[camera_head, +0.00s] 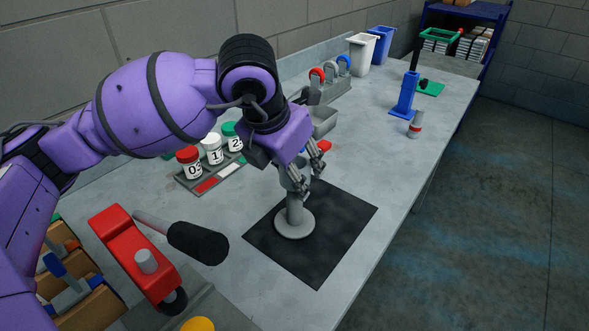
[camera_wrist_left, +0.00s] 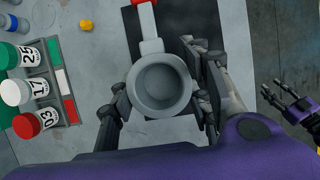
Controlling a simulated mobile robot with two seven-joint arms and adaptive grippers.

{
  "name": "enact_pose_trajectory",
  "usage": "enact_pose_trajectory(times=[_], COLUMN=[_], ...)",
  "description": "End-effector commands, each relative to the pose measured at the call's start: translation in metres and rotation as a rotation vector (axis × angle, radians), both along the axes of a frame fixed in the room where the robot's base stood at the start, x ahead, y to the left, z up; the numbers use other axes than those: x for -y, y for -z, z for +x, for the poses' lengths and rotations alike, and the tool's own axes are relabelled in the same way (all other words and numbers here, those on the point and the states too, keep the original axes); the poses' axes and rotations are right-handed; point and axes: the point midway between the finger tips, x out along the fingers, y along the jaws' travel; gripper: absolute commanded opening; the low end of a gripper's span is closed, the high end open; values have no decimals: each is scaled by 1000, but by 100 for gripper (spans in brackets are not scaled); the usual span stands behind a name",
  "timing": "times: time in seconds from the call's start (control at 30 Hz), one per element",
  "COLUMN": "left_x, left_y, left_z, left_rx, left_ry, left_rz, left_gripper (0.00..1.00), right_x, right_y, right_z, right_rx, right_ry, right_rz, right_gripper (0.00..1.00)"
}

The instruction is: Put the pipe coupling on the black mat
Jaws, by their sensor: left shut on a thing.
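The grey pipe coupling (camera_head: 295,222) is upright, with a wide round flange at its lower end. The flange is over the left part of the black mat (camera_head: 340,235) and looks to be resting on it; a small gap cannot be ruled out. My left gripper (camera_head: 308,181) is shut on the coupling's upper part, with fingers on either side. In the left wrist view I look down into the coupling's round open end (camera_wrist_left: 160,84), between the fingers of the left gripper (camera_wrist_left: 157,112). My right gripper (camera_wrist_left: 278,90) shows only there, empty, its fingers apart, off to the right.
A tray with numbered jars (camera_head: 213,150) stands left of the mat. A red tool with a black handle (camera_head: 198,243) lies at the front left. A blue stand (camera_head: 405,97) and a small grey-and-red piece (camera_head: 415,125) are farther back. The table's right edge is close to the mat.

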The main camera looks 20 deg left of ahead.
Motion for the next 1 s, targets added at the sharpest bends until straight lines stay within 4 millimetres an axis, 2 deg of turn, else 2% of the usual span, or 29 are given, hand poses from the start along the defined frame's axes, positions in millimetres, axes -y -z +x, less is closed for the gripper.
enact_pose_trajectory(times=[0.07, 0.1, 0.23, 0.53, 0.67, 0.77, 1.0], left_x=[0, 0, 0, 0, -1, -3, -11], left_y=[3, 3, 3, 2, -7, -22, -71], left_z=[0, 0, 0, 0, -2, -7, -26], left_rx=[1, -1, -1, -1, 3, 3, 5], left_ry=[0, 0, 0, 0, -1, -1, -1], left_rz=[-1, 0, 0, 0, 1, 1, 1], left_gripper=[0, 47, 63, 63, 63, 63, 63], right_x=[0, 0, 1, 2, 1, 1, 0], right_y=[2, 2, 1, 1, -1, -2, -4], right_z=[-1, -1, -1, 0, 1, 2, 3], right_rx=[-3, -3, -2, 0, 3, 4, 6], right_ry=[0, 1, 1, 2, 2, 1, 1], right_rz=[0, -1, -2, -2, -2, -1, 1], right_gripper=[40, 40, 40, 40, 40, 40, 40])
